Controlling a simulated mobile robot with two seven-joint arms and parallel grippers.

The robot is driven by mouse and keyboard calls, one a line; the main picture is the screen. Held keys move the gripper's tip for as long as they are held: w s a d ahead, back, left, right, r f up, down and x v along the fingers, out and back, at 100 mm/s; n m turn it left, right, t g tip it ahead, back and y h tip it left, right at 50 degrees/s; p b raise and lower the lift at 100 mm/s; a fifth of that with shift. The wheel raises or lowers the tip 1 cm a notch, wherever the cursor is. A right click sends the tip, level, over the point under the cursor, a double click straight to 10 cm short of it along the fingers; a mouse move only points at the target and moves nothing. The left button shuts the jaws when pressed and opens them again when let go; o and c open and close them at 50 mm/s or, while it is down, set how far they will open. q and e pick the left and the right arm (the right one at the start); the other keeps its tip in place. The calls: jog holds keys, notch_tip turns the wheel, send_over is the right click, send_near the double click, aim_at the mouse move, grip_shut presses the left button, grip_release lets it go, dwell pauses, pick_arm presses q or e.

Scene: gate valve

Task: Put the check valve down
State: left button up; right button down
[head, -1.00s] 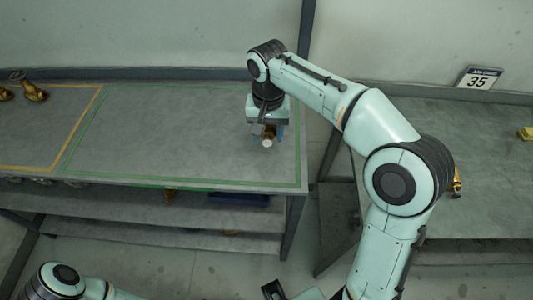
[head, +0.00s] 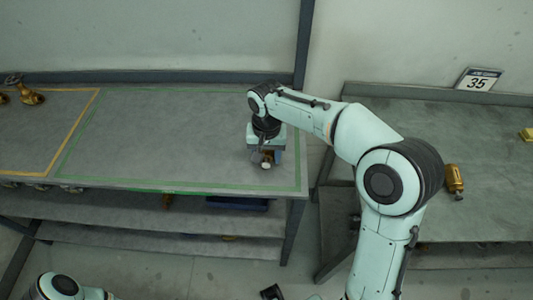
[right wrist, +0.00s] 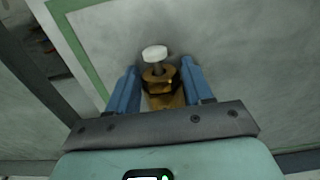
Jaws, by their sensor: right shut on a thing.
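The check valve (right wrist: 163,92) is a brass piece with a white round end. In the right wrist view it sits between the two blue fingers of my right gripper (right wrist: 157,88), which is shut on it. In the head view my right gripper (head: 265,158) points down over the green-outlined area of the left table, near its front right corner. The white end of the valve (head: 265,165) shows below the fingers. I cannot tell whether the valve touches the tabletop. My left gripper is not seen.
The left table (head: 160,145) has a clear green-outlined area and an orange-outlined area with a brass valve (head: 28,94) at far left. On the right table (head: 475,210) are another brass valve (head: 454,179) and a yellow item (head: 527,134). A gap separates the tables.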

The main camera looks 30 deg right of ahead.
jog(key=shift+c, duration=2.3)
grip_release()
jog(key=shift+f, duration=0.15)
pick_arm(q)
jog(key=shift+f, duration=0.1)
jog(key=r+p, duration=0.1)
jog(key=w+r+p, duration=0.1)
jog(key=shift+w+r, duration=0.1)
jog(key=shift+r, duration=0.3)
pick_arm(e)
notch_tip(320, 180, up, 12)
jog(key=shift+r, duration=0.2)
jog(key=shift+f, duration=0.1)
